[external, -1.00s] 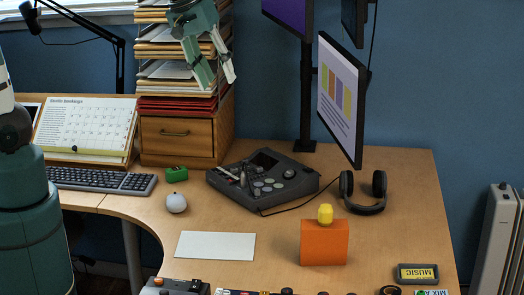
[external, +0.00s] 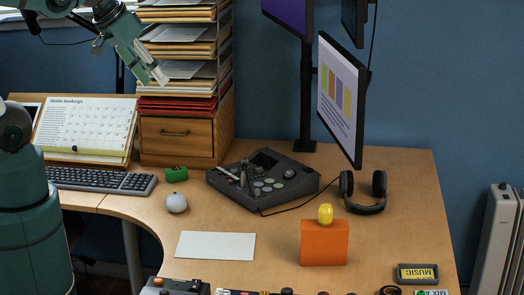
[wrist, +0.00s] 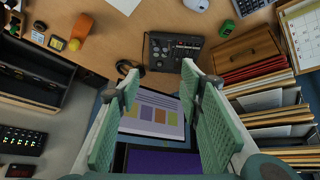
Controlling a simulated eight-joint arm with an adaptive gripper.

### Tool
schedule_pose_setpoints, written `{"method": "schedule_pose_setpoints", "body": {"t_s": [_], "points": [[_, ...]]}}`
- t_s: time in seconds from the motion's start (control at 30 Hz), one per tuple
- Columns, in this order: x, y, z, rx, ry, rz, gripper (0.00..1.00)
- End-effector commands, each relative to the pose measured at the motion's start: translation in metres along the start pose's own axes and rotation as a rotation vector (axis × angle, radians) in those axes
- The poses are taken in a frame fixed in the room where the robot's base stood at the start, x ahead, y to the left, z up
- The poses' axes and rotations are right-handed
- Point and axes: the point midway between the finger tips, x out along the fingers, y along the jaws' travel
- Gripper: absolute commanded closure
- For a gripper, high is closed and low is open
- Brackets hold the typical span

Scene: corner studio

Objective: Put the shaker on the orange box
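A small yellow rounded shaker (external: 325,214) rests on top of the orange box (external: 324,243), near the middle of its top. The box stands upright on the desk at the front right. In the wrist view the orange box (wrist: 83,26) is at the upper left with the yellow shaker (wrist: 73,44) at its end. My gripper (external: 160,77) is high at the upper left, in front of the paper trays, far from the box. In the wrist view my gripper (wrist: 160,75) has its fingers wide apart with nothing between them.
A mixer-like device (external: 262,178), headphones (external: 365,192) and a tilted monitor (external: 341,97) stand behind the box. A whitish round object (external: 176,202), a green item (external: 176,173) and a white sheet (external: 215,246) lie to the left. Cassettes (external: 417,273) lie at the front right.

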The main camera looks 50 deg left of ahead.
Motion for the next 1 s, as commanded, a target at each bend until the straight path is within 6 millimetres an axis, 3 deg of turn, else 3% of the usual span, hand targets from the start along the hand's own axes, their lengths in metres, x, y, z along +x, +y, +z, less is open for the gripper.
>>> {"method": "schedule_pose_setpoints", "body": {"t_s": [0.2, 0.63, 1.0], "points": [[-0.004, -0.009, 0.012, 0.048, 0.023, -0.010, 0.63], [-0.003, -0.009, 0.013, 0.056, 0.026, -0.011, 0.63], [0.021, -0.011, 0.029, 0.056, 0.026, -0.011, 0.63]]}}
